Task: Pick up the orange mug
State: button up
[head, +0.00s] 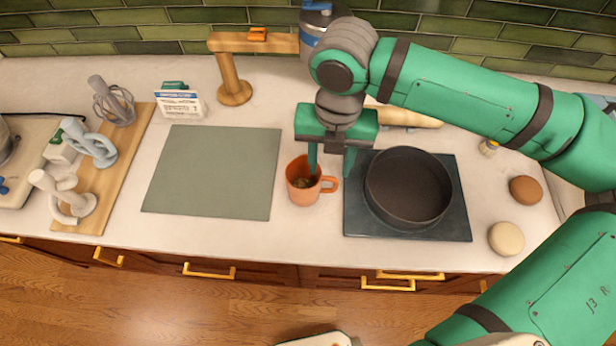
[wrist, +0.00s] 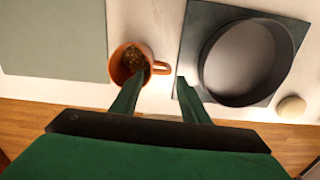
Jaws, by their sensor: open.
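The orange mug (head: 300,183) stands upright on the white counter, between the grey-green mat and the black pan. Its handle points right, and something dark and speckled shows inside it. It also shows in the wrist view (wrist: 131,63), ahead of the fingers. My gripper (head: 331,172) is open and points down at the mug. In the wrist view its two green fingers (wrist: 160,84) are spread, the left tip overlapping the mug's right side and the right tip to the right of the handle. I cannot tell whether the left finger touches the mug.
The black pan (head: 408,188) sits on a dark square mat (head: 447,226) just right of the mug. The grey-green mat (head: 212,172) to the left is empty. A wooden stand (head: 233,85) is behind. Two round items (head: 506,238) (head: 525,190) lie at the right.

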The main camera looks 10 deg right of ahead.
aim_at(327, 190)
notch_tip(327, 190, down, 11)
jog(key=shift+r, duration=0.15)
grip_shut()
dwell(0.5)
jog(key=shift+w+r, duration=0.1)
